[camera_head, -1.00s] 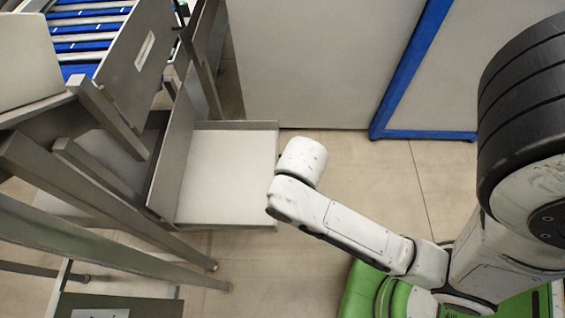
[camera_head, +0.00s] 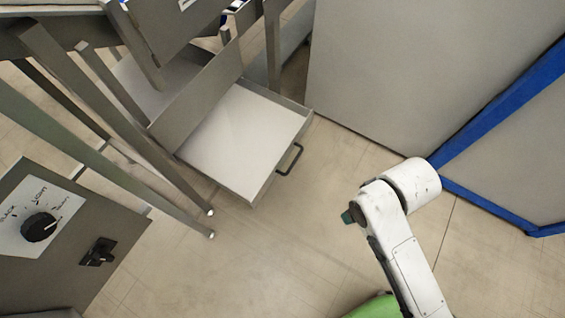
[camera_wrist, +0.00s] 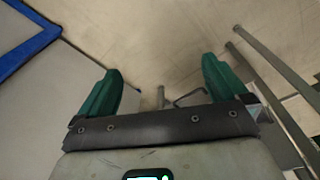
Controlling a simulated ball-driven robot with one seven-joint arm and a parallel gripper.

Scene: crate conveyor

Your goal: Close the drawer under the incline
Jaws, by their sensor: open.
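The drawer (camera_head: 236,140) is pulled out beneath the steel incline frame at upper middle of the head view. It has a pale, empty floor, low grey walls and a dark bar handle (camera_head: 290,159) on its front. In the wrist view my gripper (camera_wrist: 162,82) has two green fingers spread wide with nothing held. A thin dark bracket (camera_wrist: 188,97), which looks like the handle, shows past the palm edge near the right finger.
Steel legs (camera_head: 110,110) slant down left of the drawer. A control box (camera_head: 62,235) with a dial stands at lower left. A grey panel (camera_head: 400,70) with blue edging (camera_head: 505,95) fills the upper right. The floor (camera_head: 270,245) before the drawer is clear.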

